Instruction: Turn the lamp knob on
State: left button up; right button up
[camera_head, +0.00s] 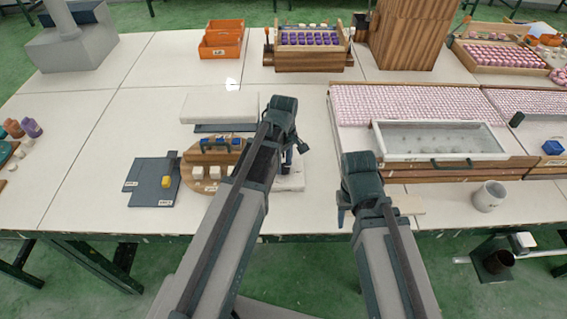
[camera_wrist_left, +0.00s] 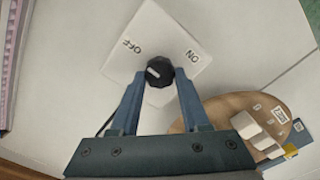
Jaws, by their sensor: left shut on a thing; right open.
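The black lamp knob (camera_wrist_left: 160,70) sits on a white square plate (camera_wrist_left: 165,35) marked OFF and ON, in the left wrist view. Its pale mark is on the knob's left part, on the side nearer OFF. My left gripper (camera_wrist_left: 159,76) is shut on the knob, one finger on each side. In the head view my left gripper (camera_head: 288,163) is low over the white plate (camera_head: 291,184), and the arm hides the knob. My right gripper (camera_head: 343,213) is open and empty near the table's front edge.
A round wooden board (camera_head: 200,186) with white blocks lies left of my left gripper, beside a dark plate (camera_head: 146,190) with a yellow block. A glass-lidded case (camera_head: 440,140) and a mug (camera_head: 488,196) stand right. The table's left middle is clear.

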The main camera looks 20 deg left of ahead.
pick_arm(q)
grip_shut()
jog(key=m, duration=0.5)
jog(key=shift+m, duration=0.3)
jog(key=m, duration=0.6)
jog(key=shift+d, duration=0.1)
jog(key=m, duration=0.6)
jog(key=shift+m, duration=0.4)
jog(key=m, duration=0.5)
jog(key=shift+d, duration=0.1)
jog(key=shift+m, duration=0.4)
